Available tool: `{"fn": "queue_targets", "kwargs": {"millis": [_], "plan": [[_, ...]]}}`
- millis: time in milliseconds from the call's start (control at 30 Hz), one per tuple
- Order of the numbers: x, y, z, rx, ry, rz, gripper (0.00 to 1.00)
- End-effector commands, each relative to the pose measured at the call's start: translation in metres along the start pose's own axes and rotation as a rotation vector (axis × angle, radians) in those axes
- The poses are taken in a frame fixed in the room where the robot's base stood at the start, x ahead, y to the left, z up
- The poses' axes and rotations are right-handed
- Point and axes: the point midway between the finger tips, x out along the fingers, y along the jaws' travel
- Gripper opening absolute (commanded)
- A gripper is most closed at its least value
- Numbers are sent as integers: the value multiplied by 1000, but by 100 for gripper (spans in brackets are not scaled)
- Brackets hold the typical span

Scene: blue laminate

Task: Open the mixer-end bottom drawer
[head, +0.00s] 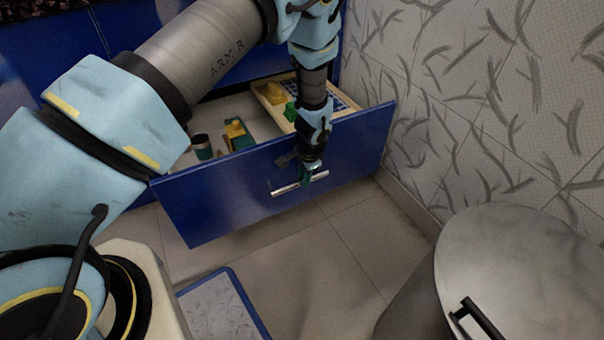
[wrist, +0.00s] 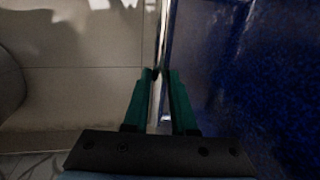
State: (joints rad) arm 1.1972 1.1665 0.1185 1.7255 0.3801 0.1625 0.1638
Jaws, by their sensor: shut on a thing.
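The blue bottom drawer (head: 225,198) stands pulled out from the blue cabinet, and its inside shows in the head view. A silver bar handle (head: 287,188) runs across its front. My gripper (head: 312,172) is at the right part of this handle, shut on it. In the wrist view, the two green fingers of my gripper (wrist: 160,78) stand on either side of the bright handle bar (wrist: 163,40), with the blue drawer front (wrist: 240,70) to the right. The fingers partly hide the handle.
The drawer holds a wooden tray (head: 274,107), yellow and green pieces and a dark cup (head: 202,147). A patterned wall (head: 480,100) is close on the right. A round metal bin (head: 520,260) stands front right. A blue-edged mat (head: 222,305) lies on the tiled floor.

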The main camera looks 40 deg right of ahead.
Motion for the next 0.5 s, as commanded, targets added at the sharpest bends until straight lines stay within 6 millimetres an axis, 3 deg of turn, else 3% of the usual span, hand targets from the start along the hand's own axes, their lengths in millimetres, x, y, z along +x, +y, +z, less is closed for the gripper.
{"fn": "queue_targets", "kwargs": {"millis": [300, 333, 500], "plan": [[1, 1, 0, 0, -1, 2, 0], [1, 1, 0, 0, -1, 2, 26], [0, 1, 0, 0, 0, 1, 45]]}}
